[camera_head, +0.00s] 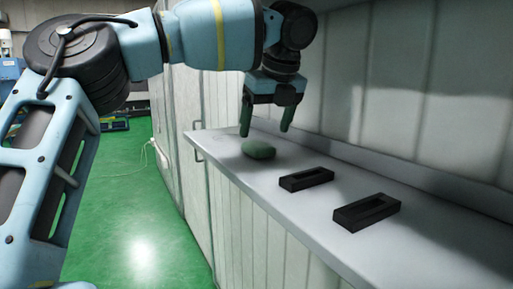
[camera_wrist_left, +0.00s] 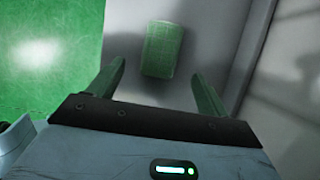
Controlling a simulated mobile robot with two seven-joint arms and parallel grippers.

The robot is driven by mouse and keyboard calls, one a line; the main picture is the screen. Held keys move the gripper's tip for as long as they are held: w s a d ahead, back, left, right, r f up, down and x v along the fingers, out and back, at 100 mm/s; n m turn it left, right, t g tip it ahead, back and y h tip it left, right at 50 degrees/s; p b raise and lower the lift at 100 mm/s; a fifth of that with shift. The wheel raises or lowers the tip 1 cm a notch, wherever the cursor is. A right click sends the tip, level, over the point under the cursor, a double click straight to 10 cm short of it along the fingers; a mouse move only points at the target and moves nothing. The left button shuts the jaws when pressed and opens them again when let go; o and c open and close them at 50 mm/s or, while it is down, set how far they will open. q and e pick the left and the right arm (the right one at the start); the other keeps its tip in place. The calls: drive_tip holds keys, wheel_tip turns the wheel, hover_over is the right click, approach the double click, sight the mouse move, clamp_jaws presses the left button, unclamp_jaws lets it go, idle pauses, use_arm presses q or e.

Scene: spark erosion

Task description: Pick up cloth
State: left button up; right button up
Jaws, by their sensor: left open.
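The cloth (camera_head: 258,149) is a small green folded pad lying on the grey counter (camera_head: 290,205), near its far left end. In the left wrist view the cloth (camera_wrist_left: 162,49) looks like a rounded rectangle, ahead of the fingers and between their lines. My left gripper (camera_head: 266,132) points down above the counter, with its green fingers spread and empty. In the left wrist view the left gripper (camera_wrist_left: 160,82) shows its two fingers apart, with the cloth beyond the tips. My right gripper is in neither view.
Two black rectangular trays or holders, one nearer the cloth (camera_head: 306,179) and one further right (camera_head: 366,212), lie on the counter. A panelled wall (camera_head: 400,80) rises behind it. Green floor (camera_head: 140,215) is open to the left.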

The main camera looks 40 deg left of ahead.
sight(258, 143)
use_arm(q)
drive_tip(key=shift+w+a, duration=0.1)
drive_tip(key=shift+a, duration=0.3)
drive_tip(key=shift+a+p+x, duration=0.2)
drive_tip(key=shift+p+x, duration=0.1)
drive_tip(key=shift+x, duration=2.35)
drive_tip(key=shift+w+r, duration=0.1)
drive_tip(key=c, duration=1.1)
drive_tip(key=shift+o, duration=0.2)
drive_tip(key=shift+r, duration=0.15)
drive_tip(key=shift+w+r+b, duration=0.1)
drive_tip(key=shift+r+b, duration=0.2)
drive_tip(key=shift+r, duration=1.05)
drive_tip(key=shift+s+r, duration=0.25)
drive_tip(key=shift+r, duration=0.05)
drive_tip(key=s+a+r, duration=0.1)
drive_tip(key=s+a, duration=0.3)
drive_tip(key=s, duration=1.1)
drive_tip(key=shift+r, duration=0.2)
